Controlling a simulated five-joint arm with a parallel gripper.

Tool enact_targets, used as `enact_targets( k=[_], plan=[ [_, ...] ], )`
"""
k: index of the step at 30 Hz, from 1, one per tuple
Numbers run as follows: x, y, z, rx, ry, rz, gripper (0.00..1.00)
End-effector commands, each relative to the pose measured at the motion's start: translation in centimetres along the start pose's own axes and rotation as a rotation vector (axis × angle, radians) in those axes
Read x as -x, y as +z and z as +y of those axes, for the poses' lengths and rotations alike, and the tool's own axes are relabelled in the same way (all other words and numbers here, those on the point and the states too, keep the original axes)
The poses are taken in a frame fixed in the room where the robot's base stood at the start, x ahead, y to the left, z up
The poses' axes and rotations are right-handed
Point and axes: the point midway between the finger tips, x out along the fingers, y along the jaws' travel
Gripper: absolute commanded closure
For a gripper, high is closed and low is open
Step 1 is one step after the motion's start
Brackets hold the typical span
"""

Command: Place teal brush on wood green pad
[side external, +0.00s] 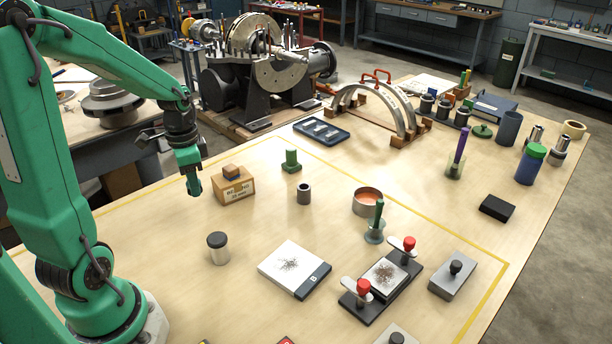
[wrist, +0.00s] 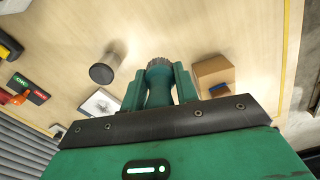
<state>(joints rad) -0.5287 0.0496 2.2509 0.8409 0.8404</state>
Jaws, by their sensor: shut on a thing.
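My gripper (side external: 192,178) points down over the left part of the table, left of the cardboard bearing box. In the wrist view my gripper (wrist: 160,92) is shut on the teal brush (wrist: 159,84), whose ribbed greyish end shows between the green fingers. In the side view its teal end (side external: 194,188) shows only small below my fingers, clear of the box. I cannot surely pick out the wood green pad; a small green block on a green base (side external: 291,161) stands behind the box.
A black-lidded jar (side external: 218,250), a metal sleeve (side external: 304,194), a white plate (side external: 290,265) and a clamp fixture (side external: 385,280) stand nearby. The table left of the jar is bare.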

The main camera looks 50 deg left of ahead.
Motion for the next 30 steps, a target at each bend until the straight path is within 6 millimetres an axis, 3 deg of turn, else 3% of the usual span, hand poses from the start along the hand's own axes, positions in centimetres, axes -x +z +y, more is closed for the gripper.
enact_targets(
  k=[15, 30],
  plan=[
    [3.1, -9.9, -4.1, -0.027, -0.001, 0.001, 0.94],
    [5.4, -20.0, -5.5, -0.051, 0.0, 0.001, 0.94]
  ],
)
